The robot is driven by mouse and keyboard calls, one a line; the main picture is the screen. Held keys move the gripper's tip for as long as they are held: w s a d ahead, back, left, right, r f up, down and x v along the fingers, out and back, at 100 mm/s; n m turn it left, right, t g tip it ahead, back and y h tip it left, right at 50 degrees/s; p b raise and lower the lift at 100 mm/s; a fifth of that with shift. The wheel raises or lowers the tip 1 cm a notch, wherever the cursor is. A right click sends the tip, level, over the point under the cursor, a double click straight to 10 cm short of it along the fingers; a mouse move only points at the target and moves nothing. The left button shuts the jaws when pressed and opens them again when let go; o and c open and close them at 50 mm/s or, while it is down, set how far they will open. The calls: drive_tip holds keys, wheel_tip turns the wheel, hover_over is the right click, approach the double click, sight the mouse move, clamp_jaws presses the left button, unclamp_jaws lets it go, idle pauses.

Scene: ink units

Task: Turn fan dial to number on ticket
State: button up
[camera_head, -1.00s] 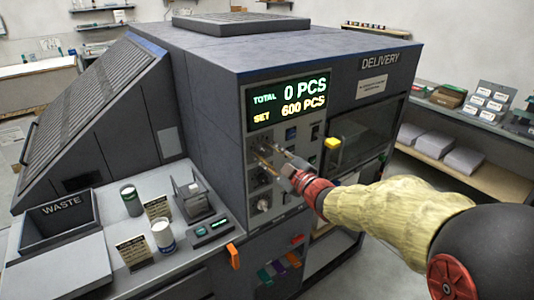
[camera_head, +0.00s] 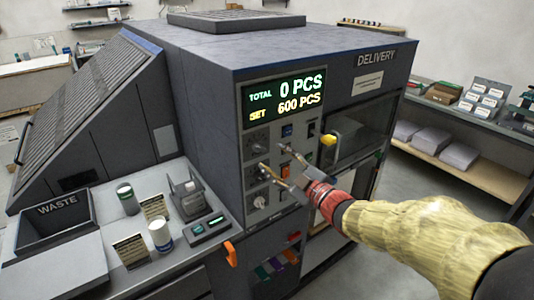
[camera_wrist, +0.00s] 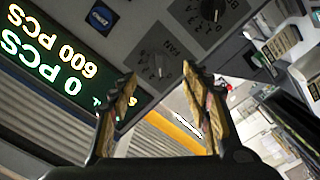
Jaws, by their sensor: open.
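The fan dial (camera_wrist: 157,64), a dark knob on a square plate lettered FAN, shows upside down in the wrist view, between my fingertips in the picture. In the head view it appears to be the top dial (camera_head: 258,142) of the column under the green display. My gripper (camera_head: 274,158) is open and empty in front of the panel, its fingers pointing at the dial column; contact with a dial cannot be told. It also shows in the wrist view (camera_wrist: 158,73).
The display (camera_head: 284,100) reads TOTAL 0 PCS, SET 600 PCS. Another dial (camera_wrist: 210,10) and a blue button (camera_wrist: 100,17) are close to the fan dial. Cups and a waste bin (camera_head: 60,222) stand on the counter.

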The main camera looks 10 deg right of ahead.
drive_tip(key=v, duration=0.5)
drive_tip(key=shift+s+d, duration=0.1)
drive_tip(key=shift+s, duration=0.05)
